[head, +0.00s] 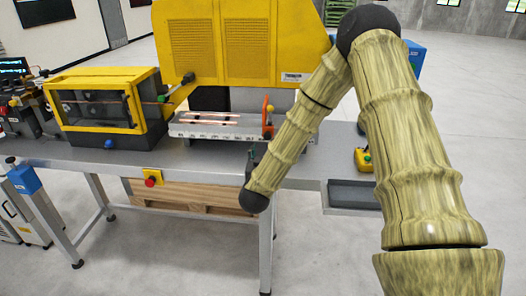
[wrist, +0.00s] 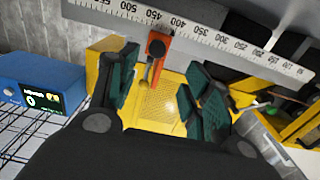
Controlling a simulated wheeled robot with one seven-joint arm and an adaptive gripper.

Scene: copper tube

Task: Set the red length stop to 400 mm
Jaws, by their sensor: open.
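The red length stop (head: 268,118) stands upright at the right end of the grey trough on the bench in the head view. In the wrist view the stop (wrist: 157,48) looks orange, with a small knob below, and hangs on the white scale (wrist: 215,41) between about the 450 and 400 labels; its exact reading is unclear. My gripper (wrist: 158,80) is open, its dark green pads either side of the stop in the picture and apart from it. In the head view my gripper (head: 251,157) is small, low in front of the trough and partly hidden by my arm.
Copper tubes (head: 210,118) lie along the trough. A yellow machine (head: 230,45) rises behind it, and a yellow-framed guard box (head: 105,100) stands to the left. A yellow button box (head: 363,158) and a grey tray (head: 352,194) are to the right. Open floor lies in front.

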